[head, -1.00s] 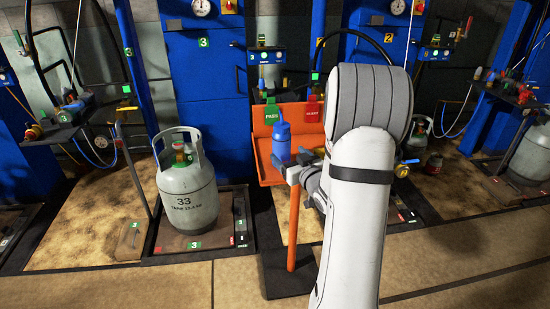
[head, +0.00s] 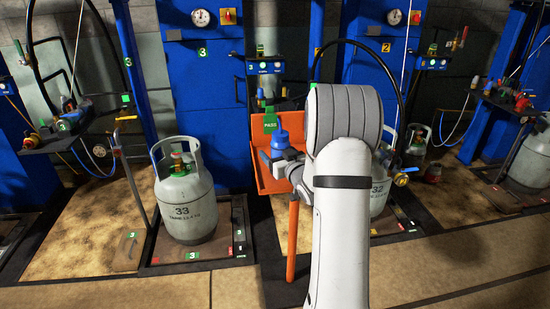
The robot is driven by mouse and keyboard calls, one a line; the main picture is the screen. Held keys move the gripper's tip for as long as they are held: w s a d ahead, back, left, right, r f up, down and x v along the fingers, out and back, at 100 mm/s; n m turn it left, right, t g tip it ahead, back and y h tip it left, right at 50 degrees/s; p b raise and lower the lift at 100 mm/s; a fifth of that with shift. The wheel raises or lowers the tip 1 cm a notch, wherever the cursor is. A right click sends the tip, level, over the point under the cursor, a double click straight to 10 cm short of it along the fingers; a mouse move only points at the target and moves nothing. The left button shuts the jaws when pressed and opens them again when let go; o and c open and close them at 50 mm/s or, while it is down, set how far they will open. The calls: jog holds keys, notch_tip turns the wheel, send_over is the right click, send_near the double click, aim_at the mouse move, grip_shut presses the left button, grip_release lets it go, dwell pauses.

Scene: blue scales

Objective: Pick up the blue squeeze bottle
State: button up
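The blue squeeze bottle (head: 280,141) stands upright at the orange tray (head: 262,178) in the middle of the head view. Only its upper part shows; the lower part is hidden behind my gripper. My gripper (head: 273,159) is dark grey and reaches in from the right at the height of the bottle's lower body. It overlaps the bottle in the picture. I cannot tell whether its fingers are around the bottle, touching it or just in front of it, nor whether they are open or shut.
The tray has a green PASS tag (head: 270,122) and sits on an orange post (head: 292,240). A grey gas cylinder marked 33 (head: 185,205) stands to the left. Another cylinder is partly hidden behind my arm. Blue columns with gauges (head: 205,80) stand behind.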

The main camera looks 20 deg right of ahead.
jog(key=shift+w+r, duration=0.15)
jog(key=shift+r, duration=0.25)
jog(key=c, duration=1.1)
jog(key=shift+c, duration=0.2)
